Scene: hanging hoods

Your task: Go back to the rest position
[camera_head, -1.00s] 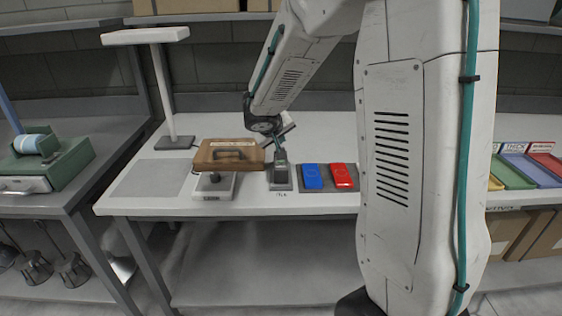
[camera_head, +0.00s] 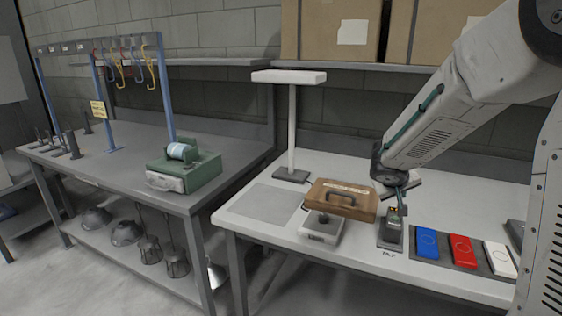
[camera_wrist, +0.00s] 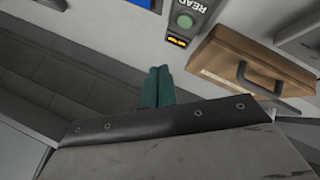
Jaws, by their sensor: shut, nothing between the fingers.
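My gripper (camera_wrist: 157,88) shows in the wrist view as two teal fingers pressed together, with nothing between them. In the head view my arm reaches in from the right, and its wrist end is above the workbench (camera_head: 440,279), close to a small dark device with a green button (camera_head: 392,222). The fingers are hard to make out there. In the wrist view the device's green button (camera_wrist: 186,21) and part of a "READ..." label lie beyond the fingertips, apart from them.
Blue (camera_head: 427,243), red (camera_head: 463,251) and white (camera_head: 499,259) flat items lie to the right. A lamp post (camera_head: 291,130) stands behind. A grey bench (camera_head: 110,165) with hooks is at left.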

